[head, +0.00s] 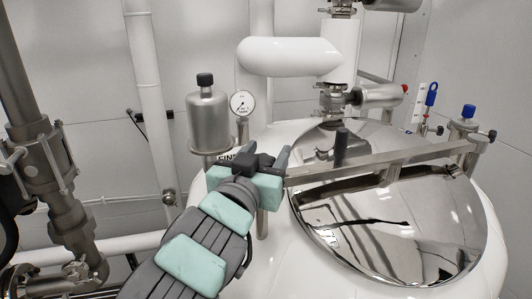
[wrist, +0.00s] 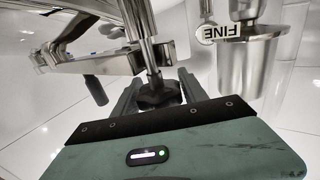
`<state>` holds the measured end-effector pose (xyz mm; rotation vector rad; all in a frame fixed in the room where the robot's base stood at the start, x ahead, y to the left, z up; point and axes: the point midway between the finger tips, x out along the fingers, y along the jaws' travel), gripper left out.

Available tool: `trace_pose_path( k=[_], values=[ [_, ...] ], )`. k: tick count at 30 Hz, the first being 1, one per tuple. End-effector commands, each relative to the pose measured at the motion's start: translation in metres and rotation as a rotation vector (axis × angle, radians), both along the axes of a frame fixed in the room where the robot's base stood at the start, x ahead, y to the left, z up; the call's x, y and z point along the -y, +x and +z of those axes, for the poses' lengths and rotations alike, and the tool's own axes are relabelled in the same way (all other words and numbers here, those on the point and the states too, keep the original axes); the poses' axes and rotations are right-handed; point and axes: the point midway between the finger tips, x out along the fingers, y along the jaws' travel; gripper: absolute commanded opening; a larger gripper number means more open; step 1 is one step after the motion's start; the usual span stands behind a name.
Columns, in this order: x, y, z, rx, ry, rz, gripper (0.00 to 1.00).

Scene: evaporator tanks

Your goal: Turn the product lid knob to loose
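A black star-shaped knob (wrist: 158,95) sits at the end of a metal rod in the wrist view. My gripper (wrist: 159,75) has one finger on each side of it, spread apart, with the knob between them. I cannot make out firm contact. In the head view my gripper (head: 268,160) is at the left end of the metal bar (head: 370,162) that crosses the shiny round lid (head: 395,220). There the gripper largely hides the knob between its fingers.
A steel canister (head: 208,120) with a black cap and a pressure gauge (head: 242,103) stand close behind my gripper. A sign reading FINE (wrist: 254,30) shows upside down in the wrist view. A white pipe (head: 290,57) hangs above. A blue-topped fitting (head: 467,118) stands at the right.

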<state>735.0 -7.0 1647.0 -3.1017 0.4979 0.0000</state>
Motion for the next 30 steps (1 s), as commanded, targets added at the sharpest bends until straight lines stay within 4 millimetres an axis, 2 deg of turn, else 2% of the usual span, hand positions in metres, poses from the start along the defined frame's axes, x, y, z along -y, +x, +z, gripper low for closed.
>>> trace_pose_path(
  k=[2,15,23,30],
  values=[
    [-0.0001,0.0,0.0,0.0,0.0,0.0,0.43],
    [0.0002,-0.0002,0.0,0.0,0.0,0.0,0.09],
    [0.0001,0.0001,-0.0029,-0.001,0.001,0.028,0.09],
    [-0.0006,-0.0004,-0.0047,0.006,0.002,0.149,0.09]
  ],
)
